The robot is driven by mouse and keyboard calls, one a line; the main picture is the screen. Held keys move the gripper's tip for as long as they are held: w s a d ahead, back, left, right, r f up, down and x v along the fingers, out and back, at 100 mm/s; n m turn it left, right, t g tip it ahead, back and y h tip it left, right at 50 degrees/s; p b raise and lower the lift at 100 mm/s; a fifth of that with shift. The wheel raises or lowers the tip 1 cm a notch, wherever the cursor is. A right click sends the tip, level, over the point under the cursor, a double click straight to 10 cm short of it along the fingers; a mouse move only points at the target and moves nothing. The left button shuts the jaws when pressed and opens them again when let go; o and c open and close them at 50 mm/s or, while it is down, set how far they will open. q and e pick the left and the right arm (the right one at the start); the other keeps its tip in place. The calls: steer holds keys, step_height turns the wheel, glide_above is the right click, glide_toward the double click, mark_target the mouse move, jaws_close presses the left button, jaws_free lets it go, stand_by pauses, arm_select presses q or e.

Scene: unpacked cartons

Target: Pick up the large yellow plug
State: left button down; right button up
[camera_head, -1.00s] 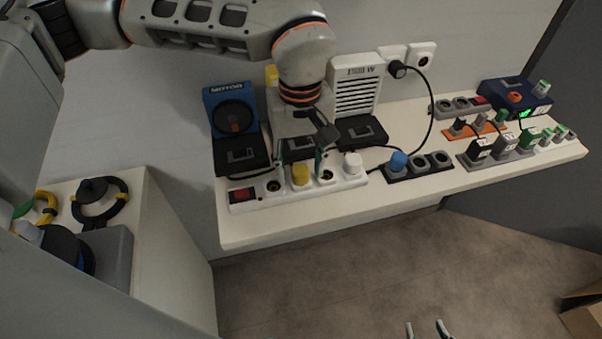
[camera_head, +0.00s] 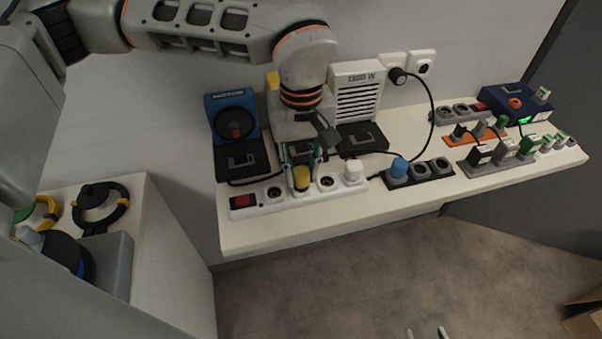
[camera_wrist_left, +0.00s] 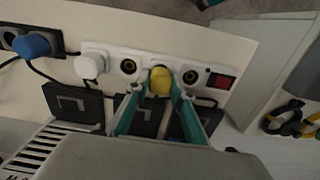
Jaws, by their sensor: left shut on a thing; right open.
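The large yellow plug (camera_head: 302,180) sits in the white power strip (camera_head: 272,203) on the white bench, between two open sockets. My left gripper (camera_head: 302,172) reaches down from above and is shut on the plug, with a teal finger on each side. The left wrist view also shows the yellow plug (camera_wrist_left: 160,80) between the two teal fingers of my left gripper (camera_wrist_left: 160,90). The plug's lower part is hidden in the strip. My right gripper (camera_head: 427,333) shows only its open, empty fingertips at the bottom edge, over the floor.
A white plug (camera_head: 353,171) stands on the same strip to the right. A black strip with a blue plug (camera_head: 398,167) is beyond it. The blue motor box (camera_head: 233,116) and white heater (camera_head: 357,90) stand behind. A side cabinet (camera_head: 165,235) is at left.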

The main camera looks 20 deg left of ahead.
mark_target(301, 171)
arm_select(q)
step_height(301, 171, up, 19)
steer(key=p, duration=0.2)
steer(key=shift+f, duration=0.1)
